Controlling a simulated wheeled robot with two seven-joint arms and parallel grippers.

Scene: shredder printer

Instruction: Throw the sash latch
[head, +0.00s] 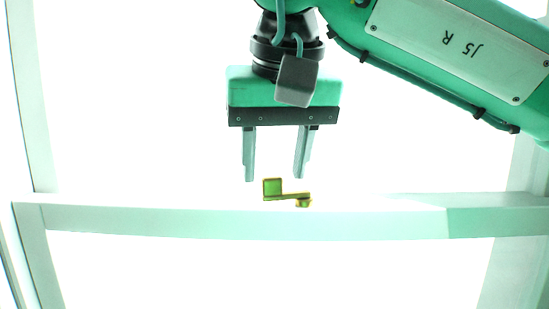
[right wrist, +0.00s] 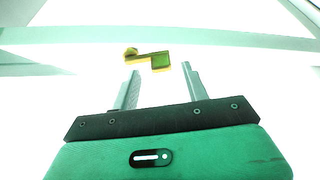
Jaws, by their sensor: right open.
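The sash latch (head: 289,196) is a small green and yellow piece at the top edge of the white horizontal sash rail (head: 240,222). Its square green tab is at the left end and a small knob at the right end, with a thin bar between. My right gripper (head: 274,178) is open and empty, fingers pointing down, just above the latch in the head view. In the right wrist view the latch (right wrist: 149,60) lies just beyond the fingertips (right wrist: 161,68), apparently apart from them. My left gripper is not in view.
A white upright frame post (head: 22,100) stands at the left and another (head: 530,155) at the right. The rail runs across between them. The panes above and below the rail are bright and blank.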

